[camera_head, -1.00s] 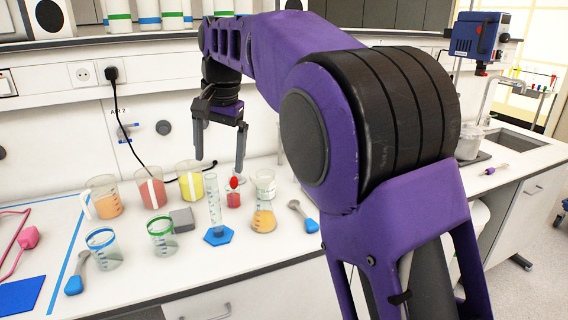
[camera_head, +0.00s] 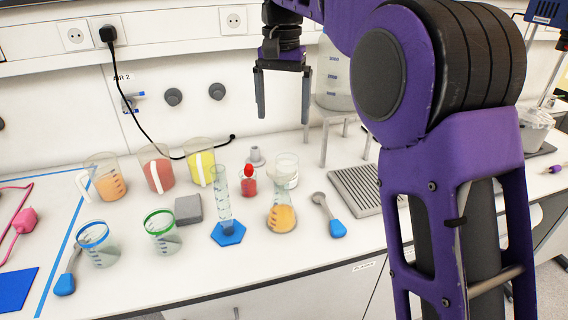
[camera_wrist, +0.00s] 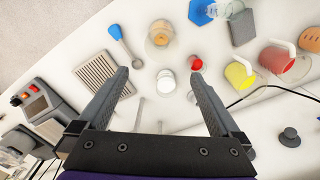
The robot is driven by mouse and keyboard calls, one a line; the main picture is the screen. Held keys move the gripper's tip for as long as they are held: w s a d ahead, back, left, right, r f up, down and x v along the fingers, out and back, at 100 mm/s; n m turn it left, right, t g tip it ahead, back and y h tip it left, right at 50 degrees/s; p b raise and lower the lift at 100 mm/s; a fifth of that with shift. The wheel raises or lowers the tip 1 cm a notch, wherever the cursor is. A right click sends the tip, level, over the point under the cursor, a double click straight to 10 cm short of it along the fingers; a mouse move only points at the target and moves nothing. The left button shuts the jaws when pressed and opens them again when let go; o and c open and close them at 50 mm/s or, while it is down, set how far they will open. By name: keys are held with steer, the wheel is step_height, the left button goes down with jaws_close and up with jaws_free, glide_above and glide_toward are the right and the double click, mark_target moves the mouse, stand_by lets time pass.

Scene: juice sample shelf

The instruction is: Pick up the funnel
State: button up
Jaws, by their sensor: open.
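The funnel seems to be the small pale grey piece (camera_head: 255,157) on the bench, behind the red-stoppered flask and beside a clear beaker. In the wrist view a small pale shape (camera_wrist: 190,97) near my right finger looks like it, but it is partly hidden and hard to make out. My gripper (camera_head: 284,115) is open and empty, pointing down above the back of the bench. In the head view it is higher than the funnel and to its right. In the wrist view the beaker lies between my gripper's fingertips (camera_wrist: 160,76).
Close by stand the red-stoppered flask (camera_head: 249,184), the clear beaker (camera_head: 287,169), an orange-filled flask (camera_head: 281,216) and a graduated cylinder (camera_head: 223,200). Coloured beakers stand left. A grey ribbed tray (camera_head: 362,190) and a stand with a large vessel (camera_head: 335,85) are right.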

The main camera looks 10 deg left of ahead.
mark_target(283, 165)
step_height(283, 165, down, 12)
steer(key=shift+s+f+b, duration=0.1)
steer(key=shift+b, duration=1.15)
step_height(283, 165, down, 5)
steer(key=shift+s+a+f+b, duration=0.1)
steer(key=shift+s+b, duration=0.05)
steer(key=shift+b, duration=0.3)
